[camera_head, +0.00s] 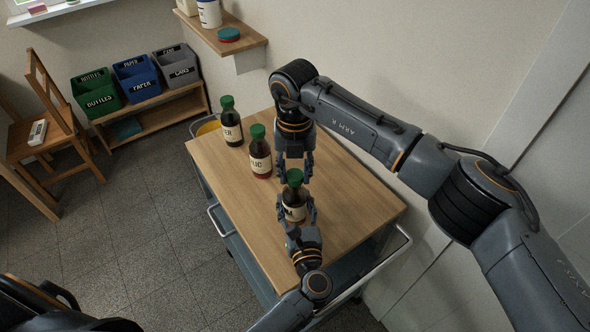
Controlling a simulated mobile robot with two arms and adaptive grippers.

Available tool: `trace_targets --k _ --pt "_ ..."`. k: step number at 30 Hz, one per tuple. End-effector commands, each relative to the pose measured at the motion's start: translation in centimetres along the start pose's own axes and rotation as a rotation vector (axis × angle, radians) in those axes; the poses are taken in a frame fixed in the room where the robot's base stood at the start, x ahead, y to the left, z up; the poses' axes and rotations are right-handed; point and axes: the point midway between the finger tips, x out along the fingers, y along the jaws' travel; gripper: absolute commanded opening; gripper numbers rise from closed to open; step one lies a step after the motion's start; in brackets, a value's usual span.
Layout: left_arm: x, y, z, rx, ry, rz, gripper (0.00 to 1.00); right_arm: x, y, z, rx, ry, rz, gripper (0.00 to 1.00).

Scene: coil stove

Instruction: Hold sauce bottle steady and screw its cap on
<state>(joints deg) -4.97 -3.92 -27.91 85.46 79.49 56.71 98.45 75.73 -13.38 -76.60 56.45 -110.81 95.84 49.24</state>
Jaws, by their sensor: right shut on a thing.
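A dark sauce bottle (296,195) with a pale label stands near the middle of the wooden cart top (335,222). Its green cap (295,176) is at the bottle's mouth; I cannot tell whether it is threaded on. My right gripper (295,172) points down from above and is shut on the cap. My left gripper (297,211) comes in from the front, with a finger on each side of the bottle's lower body. I cannot tell whether these fingers press on it. They hide part of the label.
Two more green-capped bottles stand to the left on the cart, a nearer one (260,155) and a farther one (231,125). The cart top's right part is clear. A wall shelf (238,38) and a metal cart handle (376,268) are nearby.

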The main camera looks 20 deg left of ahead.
Motion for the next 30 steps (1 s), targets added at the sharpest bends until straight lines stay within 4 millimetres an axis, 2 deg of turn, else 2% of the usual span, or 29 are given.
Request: trace_targets --k 24,30 --pt "0.00 0.00 0.02 0.000 0.000 0.000 0.00 0.01 0.43 0.62 1.762 -0.002 0.003 0.25" --pt "-0.02 0.00 0.00 0.000 0.000 0.000 0.00 0.02 0.39 0.74 2.036 -0.002 0.005 0.25"
